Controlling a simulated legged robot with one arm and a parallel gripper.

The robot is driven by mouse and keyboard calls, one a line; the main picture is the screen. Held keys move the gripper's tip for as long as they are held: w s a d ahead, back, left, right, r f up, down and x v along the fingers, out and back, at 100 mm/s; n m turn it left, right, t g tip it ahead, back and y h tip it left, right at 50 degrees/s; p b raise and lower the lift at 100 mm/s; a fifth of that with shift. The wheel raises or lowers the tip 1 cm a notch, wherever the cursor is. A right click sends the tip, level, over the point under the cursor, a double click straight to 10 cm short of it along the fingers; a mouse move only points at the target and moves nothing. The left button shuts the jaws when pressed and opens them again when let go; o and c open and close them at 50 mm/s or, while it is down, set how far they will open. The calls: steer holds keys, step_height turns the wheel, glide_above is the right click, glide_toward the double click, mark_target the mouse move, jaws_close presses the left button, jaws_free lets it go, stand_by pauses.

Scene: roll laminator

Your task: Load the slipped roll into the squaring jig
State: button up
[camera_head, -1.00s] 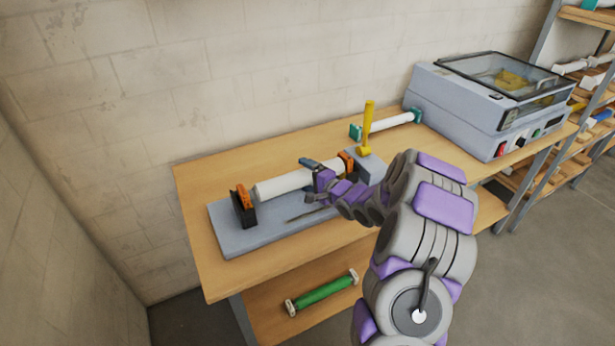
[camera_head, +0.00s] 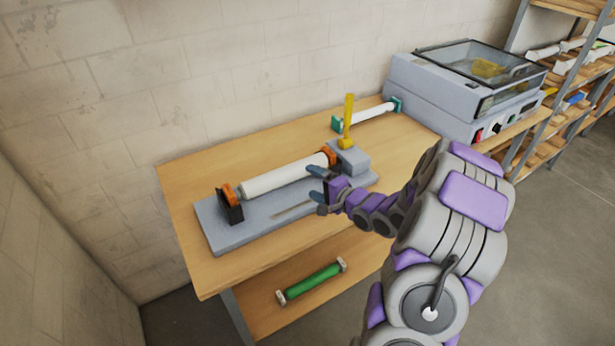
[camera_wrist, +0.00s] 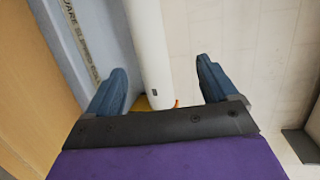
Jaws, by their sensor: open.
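The white roll (camera_head: 283,178) lies lengthwise over the squaring jig's grey base plate (camera_head: 225,236), between a black stand with an orange piece (camera_head: 231,208) at the left and an orange end piece (camera_head: 329,156) by a grey block. Whether its ends are seated is too small to tell. My gripper (camera_head: 316,190) is open and empty, on the near side of the roll's right part. In the wrist view, the roll (camera_wrist: 148,45) shows beyond the gap between the open fingers (camera_wrist: 160,72). A dark mark shows near the roll's lower end there.
A yellow lever (camera_head: 348,118) stands upright on the grey block (camera_head: 352,156). Behind it lies another white roll with green ends (camera_head: 370,114). The laminator (camera_head: 470,90) fills the table's right part. A green roll (camera_head: 312,281) lies on the lower shelf.

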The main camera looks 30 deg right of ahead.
steer(key=shift+s, duration=0.4)
steer(key=s+a+r+n+g+h, duration=0.1)
steer(key=s+a+r+n+g, duration=0.2)
steer(key=s, duration=1)
steer(key=s+a+r+n+g+h, duration=0.1)
steer(key=s+a+r+n+g, duration=0.2)
steer(key=s+a+n+g, duration=0.4)
steer(key=s+a+r+n+g+h, duration=0.1)
steer(key=s+a+r+n+g, duration=0.3)
steer(key=s+a+g, duration=0.3)
steer(key=s+a+n, duration=0.1)
steer(key=s+a, duration=0.4)
steer(key=s, duration=0.6)
steer(key=shift+s+a+n+h, duration=0.2)
steer(key=shift+s+n+h, duration=0.1)
steer(key=shift+h, duration=0.1)
